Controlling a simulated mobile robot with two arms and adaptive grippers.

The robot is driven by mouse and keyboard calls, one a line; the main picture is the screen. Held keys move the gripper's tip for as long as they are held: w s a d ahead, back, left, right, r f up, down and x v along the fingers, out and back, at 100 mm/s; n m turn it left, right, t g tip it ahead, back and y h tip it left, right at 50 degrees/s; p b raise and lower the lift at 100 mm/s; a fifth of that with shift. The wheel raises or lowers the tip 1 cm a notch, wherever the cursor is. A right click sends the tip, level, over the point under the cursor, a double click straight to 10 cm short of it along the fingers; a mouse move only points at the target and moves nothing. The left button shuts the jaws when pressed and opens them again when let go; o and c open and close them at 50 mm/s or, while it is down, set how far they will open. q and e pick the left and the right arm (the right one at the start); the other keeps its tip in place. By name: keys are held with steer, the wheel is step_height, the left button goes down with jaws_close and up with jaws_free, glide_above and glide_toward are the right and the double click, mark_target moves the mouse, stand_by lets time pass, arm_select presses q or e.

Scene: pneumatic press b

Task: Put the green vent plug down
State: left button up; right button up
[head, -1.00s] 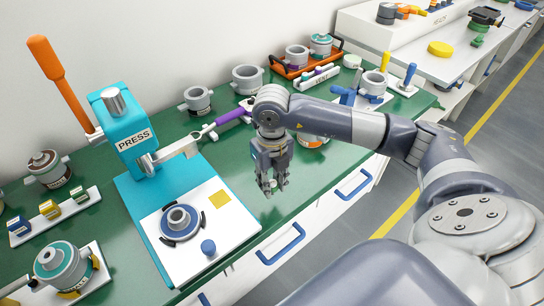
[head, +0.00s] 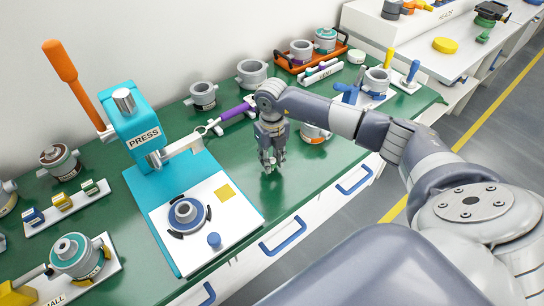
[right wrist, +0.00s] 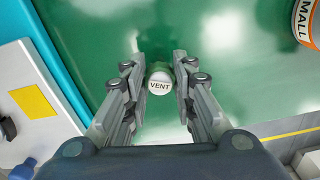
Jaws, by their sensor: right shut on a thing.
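My right gripper (head: 270,168) points straight down over the green bench top, to the right of the press. In the right wrist view, the vent plug (right wrist: 160,84) sits between its two fingers (right wrist: 160,92). The plug has a white round top marked VENT and a green body. My right gripper is shut on it. In the head view the fingers mostly hide the plug. I cannot tell whether its lower end touches the green bench top (head: 300,180). My left gripper is not in view.
The teal press (head: 133,128) stands left of the gripper, with a white base plate (head: 228,228). A purple-handled tool (head: 234,112) lies behind the gripper. An orange-labelled pot (head: 314,134) stands to the right. Bare green bench lies around the fingertips, with the front edge near.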

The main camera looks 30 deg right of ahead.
mark_target(272, 159)
steer(key=shift+f, duration=0.15)
steer(key=o, duration=0.8)
steer(key=shift+r, duration=0.35)
steer(key=shift+r+b, duration=1.35)
steer(key=shift+r, duration=4.5)
